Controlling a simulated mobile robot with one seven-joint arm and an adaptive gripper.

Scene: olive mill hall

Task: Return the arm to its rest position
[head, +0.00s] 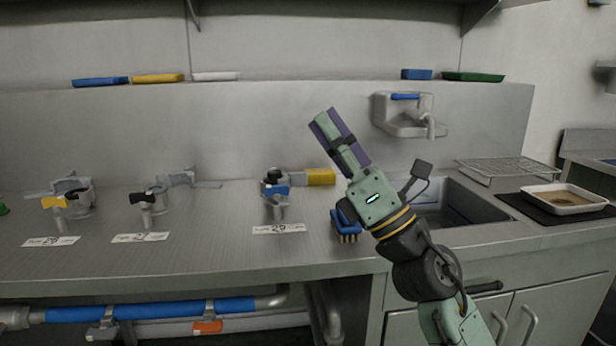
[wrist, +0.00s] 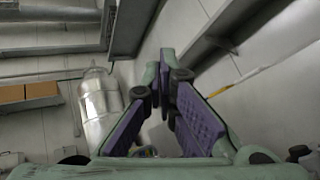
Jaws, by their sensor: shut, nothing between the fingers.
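My gripper (head: 327,124) is raised above the steel counter, left of the sink, with its purple-padded fingers pointing up and to the left. It is shut and empty. In the wrist view the two purple finger pads (wrist: 168,80) come together at their tips, with nothing between them. My green arm rises from the lower right of the head view, in front of the counter edge and the sink's left side. The arm hides part of the sink and of the blue brush (head: 347,226).
A sink (head: 450,203) with a wall tap (head: 405,115), a wire rack (head: 515,168) and a white tray (head: 563,210) are at the right. Coloured blocks line the ledge. Overhead, the wrist view shows a metal duct (wrist: 101,105).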

